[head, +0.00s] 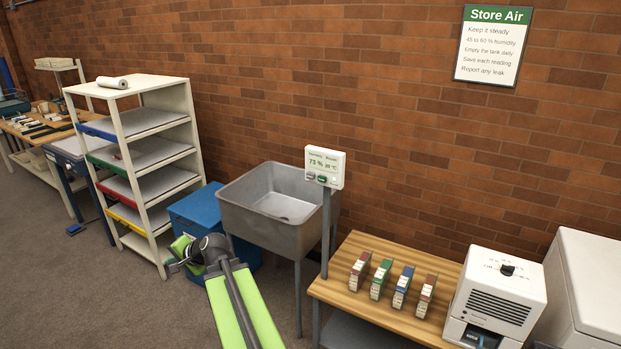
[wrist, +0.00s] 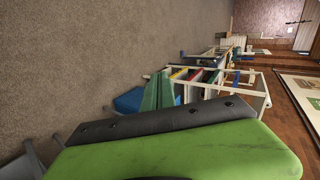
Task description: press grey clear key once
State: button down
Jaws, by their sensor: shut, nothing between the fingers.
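The white display unit (head: 325,167) stands on a grey post between the sink and the wooden bench. Its screen reads about 73 % and 20 °C. Below the screen is a row of small keys: a grey key (head: 310,176) at the left, a dark green key (head: 322,179) beside it, and a pale one at the right. My gripper (head: 176,265) is shut and empty, low in front of the blue box, left of the sink and well apart from the display. The display does not show in the wrist view, where my green and black parts fill the foreground.
A grey sink (head: 262,222) stands between my gripper and the display post. A blue box (head: 197,212) and a white shelf rack (head: 146,165) are behind my gripper. The bench (head: 345,285) holds several small boxes and a white machine (head: 497,290).

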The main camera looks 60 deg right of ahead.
aim_at(311, 176)
jog(key=s+d+r+m+t+h, duration=0.1)
jog(key=s+d+r+m+h, duration=0.2)
jog(key=d, duration=0.4)
jog(key=s+d+r+m+t+h, duration=0.15)
jog(key=d+m, duration=0.25)
jog(key=d, duration=0.4)
jog(key=s+d+r+m+h, duration=0.2)
jog(key=s+d+r+m, duration=0.15)
jog(key=d, duration=0.35)
jog(key=s+d+r+m+g+h, duration=0.1)
jog(key=s+d+r+m+h, duration=0.2)
jog(key=s+d, duration=0.9)
jog(key=d+m+h, duration=0.1)
jog(key=m+h, duration=0.2)
jog(key=m, duration=0.2)
jog(key=shift+s+d+r+m, duration=0.15)
jog(key=shift+d+r+m, duration=0.15)
jog(key=shift+r+m, duration=0.05)
jog(key=shift+g+h, duration=0.25)
jog(key=d, duration=0.8)
jog(key=shift+d, duration=0.4)
jog(key=shift+d, duration=0.4)
